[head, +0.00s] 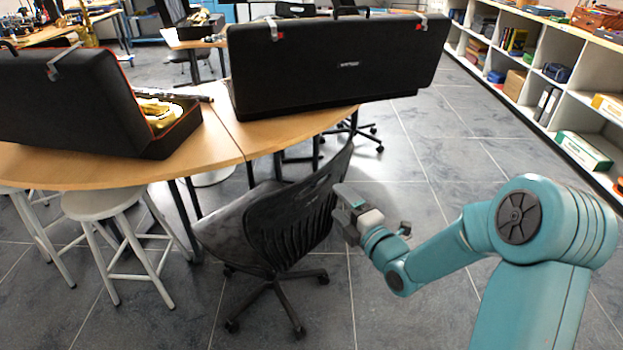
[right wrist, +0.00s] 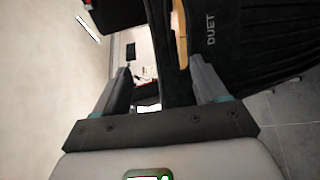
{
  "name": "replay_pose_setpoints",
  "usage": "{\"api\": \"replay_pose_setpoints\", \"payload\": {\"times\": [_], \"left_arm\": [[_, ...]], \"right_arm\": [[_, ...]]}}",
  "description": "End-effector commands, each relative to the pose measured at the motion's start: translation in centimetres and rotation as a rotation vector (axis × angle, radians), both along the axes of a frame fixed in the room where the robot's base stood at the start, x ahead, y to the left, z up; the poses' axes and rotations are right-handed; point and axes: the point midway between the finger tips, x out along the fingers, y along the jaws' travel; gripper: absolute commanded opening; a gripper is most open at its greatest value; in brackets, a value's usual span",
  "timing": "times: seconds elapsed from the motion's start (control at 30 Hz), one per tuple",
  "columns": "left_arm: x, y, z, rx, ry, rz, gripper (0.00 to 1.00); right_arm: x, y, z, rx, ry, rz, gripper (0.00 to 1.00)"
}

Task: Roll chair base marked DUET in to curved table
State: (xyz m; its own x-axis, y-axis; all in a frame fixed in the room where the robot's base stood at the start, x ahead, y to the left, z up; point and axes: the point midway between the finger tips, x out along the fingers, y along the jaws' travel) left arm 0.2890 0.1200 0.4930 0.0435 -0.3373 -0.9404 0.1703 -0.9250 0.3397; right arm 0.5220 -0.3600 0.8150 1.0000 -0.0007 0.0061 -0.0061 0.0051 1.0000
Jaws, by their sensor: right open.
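A black swivel chair (head: 290,220) on a dark castor base (head: 270,287) stands at the front edge of the curved wooden table (head: 225,150), its backrest turned toward my right arm. White DUET lettering shows on the black backrest (right wrist: 235,50) in the right wrist view; in the head view the mark is too small to read. My right gripper (head: 343,212) is open beside the right edge of the backrest. In the right wrist view its two fingers (right wrist: 162,85) are apart, with the backrest beside and behind the right finger. Contact cannot be told. My left gripper is not in view.
Two black instrument cases (head: 335,65) (head: 85,100) stand open on the table. White stools (head: 110,215) stand at the left under the table edge. Shelves (head: 545,75) line the right wall. Grey tiled floor (head: 415,155) is clear between chair and shelves.

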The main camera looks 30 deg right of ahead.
Motion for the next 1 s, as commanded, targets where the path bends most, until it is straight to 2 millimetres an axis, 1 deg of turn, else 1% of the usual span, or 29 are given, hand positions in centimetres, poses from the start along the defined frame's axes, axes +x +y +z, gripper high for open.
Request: {"api": "replay_pose_setpoints", "payload": {"times": [0.03,0.17,0.2,0.23,0.3,0.4,0.5,0.67,0.93,0.97,1.0], "left_arm": [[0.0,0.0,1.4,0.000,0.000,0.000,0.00],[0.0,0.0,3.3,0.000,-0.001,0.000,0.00],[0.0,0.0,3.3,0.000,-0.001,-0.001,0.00],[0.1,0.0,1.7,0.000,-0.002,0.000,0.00],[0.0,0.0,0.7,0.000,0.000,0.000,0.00],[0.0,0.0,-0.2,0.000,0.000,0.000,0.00],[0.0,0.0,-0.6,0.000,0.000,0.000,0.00],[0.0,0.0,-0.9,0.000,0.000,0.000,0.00],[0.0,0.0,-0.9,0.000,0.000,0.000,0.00],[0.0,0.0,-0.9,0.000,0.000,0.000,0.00],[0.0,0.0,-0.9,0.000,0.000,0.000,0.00]], "right_arm": [[1.5,0.1,0.7,0.002,0.002,0.006,0.72],[5.4,0.3,0.7,0.004,0.003,0.011,0.72],[6.5,0.3,0.4,0.004,0.003,0.012,0.72],[7.4,0.3,-0.5,0.001,-0.001,0.012,0.72],[9.2,0.3,-0.5,0.001,-0.002,0.013,0.72],[11.4,0.3,-0.5,0.002,0.000,0.013,0.72],[12.9,0.3,-0.3,0.003,0.001,0.012,0.72],[14.0,0.4,-0.1,0.005,0.003,0.010,0.72],[14.0,0.5,0.0,0.006,0.004,0.008,0.72],[14.0,0.5,0.0,0.006,0.004,0.007,0.66],[14.0,0.5,0.0,0.006,0.004,0.007,0.53]]}}
